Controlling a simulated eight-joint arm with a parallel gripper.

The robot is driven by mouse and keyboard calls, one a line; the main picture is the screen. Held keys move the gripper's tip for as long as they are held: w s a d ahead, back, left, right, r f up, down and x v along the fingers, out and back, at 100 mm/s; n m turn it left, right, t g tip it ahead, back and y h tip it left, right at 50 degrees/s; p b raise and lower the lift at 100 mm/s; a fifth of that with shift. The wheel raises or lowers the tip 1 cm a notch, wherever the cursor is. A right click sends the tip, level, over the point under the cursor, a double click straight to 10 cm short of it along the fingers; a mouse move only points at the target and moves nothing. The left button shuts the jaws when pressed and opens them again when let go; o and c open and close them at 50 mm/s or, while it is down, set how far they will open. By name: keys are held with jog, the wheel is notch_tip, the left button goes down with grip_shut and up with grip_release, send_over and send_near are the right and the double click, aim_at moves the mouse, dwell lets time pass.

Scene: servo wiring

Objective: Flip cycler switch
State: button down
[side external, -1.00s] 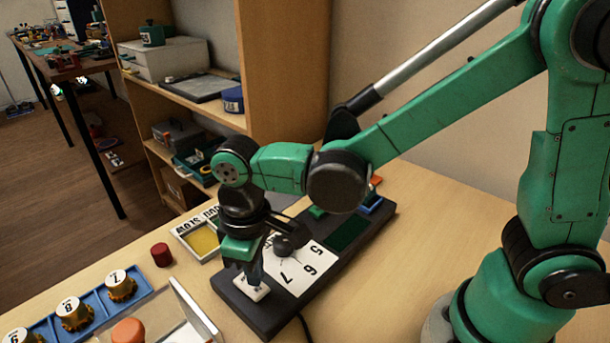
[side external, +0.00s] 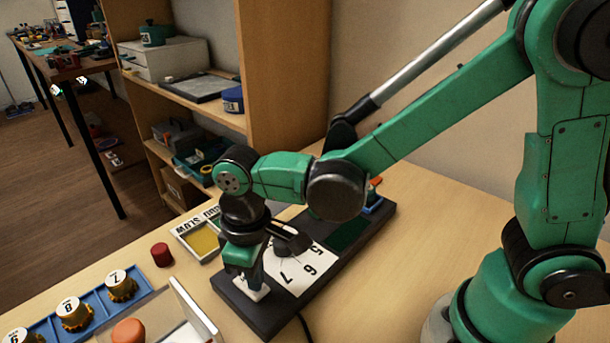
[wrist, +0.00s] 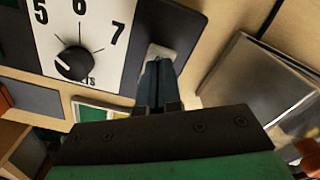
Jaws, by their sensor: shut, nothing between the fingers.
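The cycler is a dark box (side external: 268,321) with a white dial face (side external: 300,275) marked 5, 6 and 7. Its black knob (wrist: 75,63) shows in the wrist view. The switch sits at the box's near end on a small white plate (side external: 252,291); the plate also shows in the wrist view (wrist: 176,55). My gripper (side external: 258,284) points down at this plate, its fingers together and empty. In the wrist view my fingertips (wrist: 157,66) overlap the plate. They hide the switch lever, so its position and any contact cannot be told.
A red cylinder (side external: 162,254) and a yellow-windowed tray (side external: 203,241) stand left of the cycler. The table right of the cycler is clear.

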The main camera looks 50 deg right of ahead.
jog(key=shift+f, duration=0.7)
jog(key=shift+r, duration=3.55)
jog(key=s+d+r+m+t, duration=0.1)
jog(key=d+m+t, duration=0.5)
jog(key=d, duration=0.8)
jog(key=shift+s+r+t, duration=0.15)
jog(key=shift+r+t, duration=0.45)
jog(key=shift+r, duration=0.15)
